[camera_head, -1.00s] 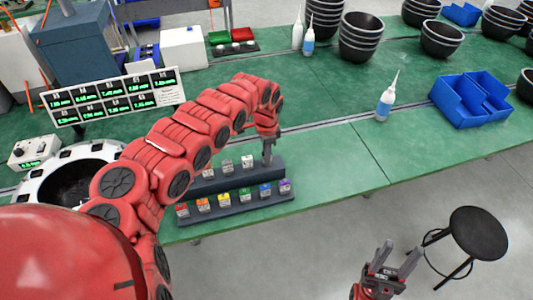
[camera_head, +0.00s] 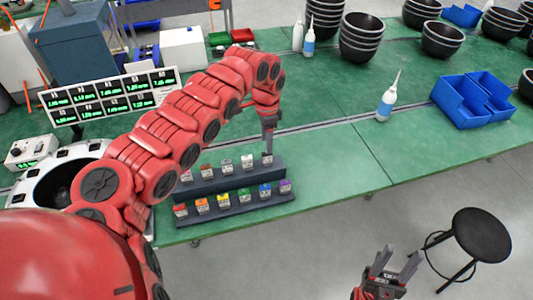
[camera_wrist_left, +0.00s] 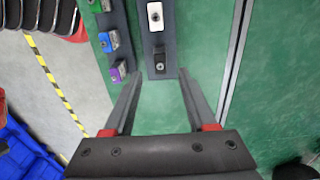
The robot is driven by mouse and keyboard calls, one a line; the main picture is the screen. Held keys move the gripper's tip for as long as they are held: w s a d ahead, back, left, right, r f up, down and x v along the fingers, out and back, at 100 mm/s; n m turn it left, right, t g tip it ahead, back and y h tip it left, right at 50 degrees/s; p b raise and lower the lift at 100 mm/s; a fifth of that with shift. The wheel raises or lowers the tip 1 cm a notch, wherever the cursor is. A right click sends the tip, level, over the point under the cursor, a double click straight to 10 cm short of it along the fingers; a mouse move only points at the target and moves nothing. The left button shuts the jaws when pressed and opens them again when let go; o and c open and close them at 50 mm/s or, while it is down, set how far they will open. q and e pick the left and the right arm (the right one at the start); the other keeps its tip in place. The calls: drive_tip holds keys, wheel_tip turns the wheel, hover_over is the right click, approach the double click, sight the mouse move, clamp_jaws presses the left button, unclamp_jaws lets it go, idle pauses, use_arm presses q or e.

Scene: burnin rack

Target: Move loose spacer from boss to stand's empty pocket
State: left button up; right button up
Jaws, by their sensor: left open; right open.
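The dark two-tier stand (camera_head: 225,181) sits at the table's front edge. Its rear tier carries several small tagged spacers, and its front tier carries a coloured row ending in a purple one (camera_head: 285,185). My left gripper (camera_head: 268,150) points down over the right end of the rear tier. In the left wrist view its fingers are open and empty, with a dark spacer (camera_wrist_left: 159,62) just beyond the tips, beside a white spacer (camera_wrist_left: 155,16). My right gripper (camera_head: 393,262) is open and empty off the table's front. I cannot identify the boss or which spacer is loose.
A white ring-shaped fixture (camera_head: 38,188) is partly hidden behind my left arm. A display panel (camera_head: 112,95) stands behind it. A bottle (camera_head: 387,100), blue bins (camera_head: 472,100) and stacked bowls (camera_head: 361,38) are farther right. The table right of the stand is clear.

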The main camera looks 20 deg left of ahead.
use_arm(q)
wheel_tip(320, 180, up, 10)
drive_tip(key=b, duration=0.2)
drive_tip(key=shift+r, duration=0.15)
